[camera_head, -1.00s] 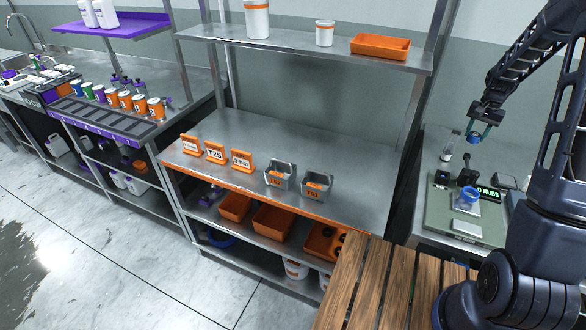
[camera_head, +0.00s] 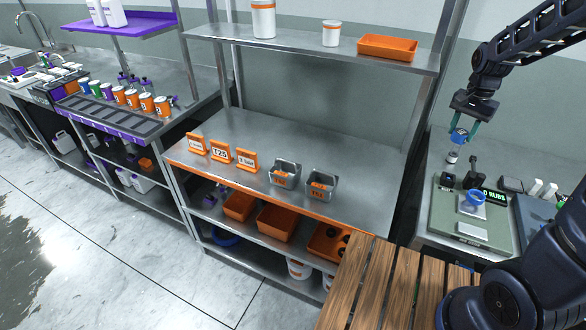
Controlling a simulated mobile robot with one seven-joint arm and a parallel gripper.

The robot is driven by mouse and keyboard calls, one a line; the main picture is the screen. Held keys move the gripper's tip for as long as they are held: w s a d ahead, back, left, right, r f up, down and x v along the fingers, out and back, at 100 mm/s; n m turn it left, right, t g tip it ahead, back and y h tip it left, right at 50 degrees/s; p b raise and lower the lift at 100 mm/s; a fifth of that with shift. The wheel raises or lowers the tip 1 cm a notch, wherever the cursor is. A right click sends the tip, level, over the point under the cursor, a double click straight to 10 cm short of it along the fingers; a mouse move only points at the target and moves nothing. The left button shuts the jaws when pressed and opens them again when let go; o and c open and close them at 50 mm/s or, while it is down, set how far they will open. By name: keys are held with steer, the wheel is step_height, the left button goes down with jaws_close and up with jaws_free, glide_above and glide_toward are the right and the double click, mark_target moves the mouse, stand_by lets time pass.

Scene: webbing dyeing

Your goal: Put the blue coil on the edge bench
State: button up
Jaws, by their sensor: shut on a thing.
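My gripper (camera_head: 464,127) is at the upper right, shut on a small blue coil (camera_head: 459,136). It holds the coil in the air above the right-hand bench. The steel bench with the orange front edge (camera_head: 290,199) stands in the middle, left of my gripper; no label shows whether it is the edge bench. It bears several orange signs (camera_head: 220,153) and two grey bins (camera_head: 285,173). A second blue round thing (camera_head: 476,197) sits on the green device on the right-hand bench.
The green device (camera_head: 455,222) has a lit display. A wooden slatted surface (camera_head: 365,285) lies in front. An upper shelf (camera_head: 300,42) hangs over the middle bench. Several orange bins (camera_head: 275,223) fill its lower shelf. The middle bench top is clear behind the bins.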

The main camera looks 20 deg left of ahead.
steer(key=s+a+r+m, duration=0.1)
steer(key=s+a+m, duration=0.15)
steer(key=a, duration=0.55)
steer(key=s+a+r+m, duration=0.15)
steer(key=s+a, duration=0.25)
steer(key=a, duration=0.4)
steer(key=n, duration=0.2)
glide_above(366, 194)
step_height(366, 194, down, 9)
step_height(366, 194, down, 20)
steer(key=shift+d, duration=0.1)
steer(key=shift+f, duration=0.1)
steer(key=o, duration=1)
steer(key=shift+c, duration=0.2)
step_height(366, 194, up, 12)
steer(key=shift+r, duration=0.2)
